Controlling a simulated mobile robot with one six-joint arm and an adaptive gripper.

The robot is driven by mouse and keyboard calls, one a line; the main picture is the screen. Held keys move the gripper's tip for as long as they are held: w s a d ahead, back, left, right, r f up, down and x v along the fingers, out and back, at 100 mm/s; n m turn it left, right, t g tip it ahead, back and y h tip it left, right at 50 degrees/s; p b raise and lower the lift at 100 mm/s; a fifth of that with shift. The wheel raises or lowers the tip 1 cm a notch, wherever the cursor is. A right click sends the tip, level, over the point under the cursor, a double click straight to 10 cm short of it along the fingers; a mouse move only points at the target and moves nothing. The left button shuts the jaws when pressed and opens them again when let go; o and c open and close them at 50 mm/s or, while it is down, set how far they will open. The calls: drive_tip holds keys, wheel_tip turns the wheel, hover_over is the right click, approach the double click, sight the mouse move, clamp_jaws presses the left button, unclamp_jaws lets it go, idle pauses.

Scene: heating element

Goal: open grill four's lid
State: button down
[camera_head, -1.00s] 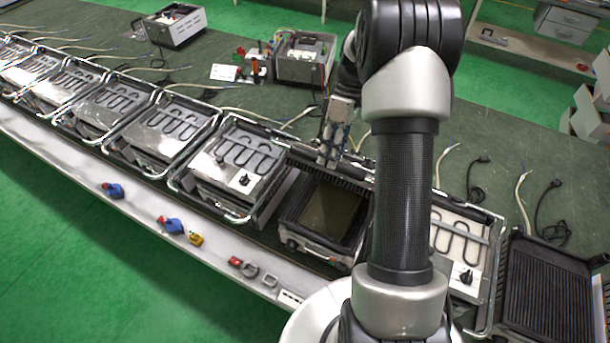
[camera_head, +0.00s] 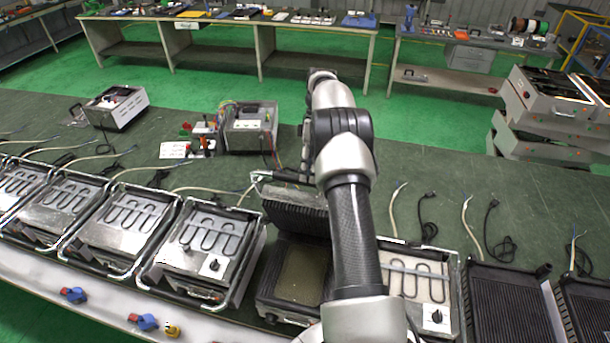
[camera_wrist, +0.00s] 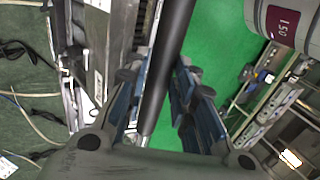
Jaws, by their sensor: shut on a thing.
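My gripper is at the lid's upper edge, mostly hidden by my arm in the head view. In the wrist view, my gripper (camera_wrist: 157,90) has its blue-grey fingers on both sides of a dark round bar, the lid handle (camera_wrist: 168,58), and is shut on it. No grill number is readable.
A grill with a bare heating coil (camera_head: 205,252) stands close on the left, another (camera_head: 412,285) on the right. Black ribbed plates (camera_head: 505,305) lie farther right. An open control box (camera_head: 250,130) stands behind. Loose cables lie on the green bench (camera_head: 400,165).

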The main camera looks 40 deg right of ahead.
drive_tip(key=shift+w+d+f, duration=0.2)
drive_tip(key=shift+d+f, duration=0.55)
drive_tip(key=shift+f, duration=0.3)
drive_tip(key=c, duration=1.6)
unclamp_jaws()
drive_tip(key=shift+o, duration=1.3)
drive_tip(key=shift+w+d+f, duration=0.25)
drive_tip(key=shift+w+d, duration=0.25)
drive_tip(key=shift+d, duration=0.1)
drive_tip(key=shift+a+r+p, duration=0.2)
drive_tip(key=shift+p, duration=0.1)
drive_tip(key=shift+w+r, duration=0.15)
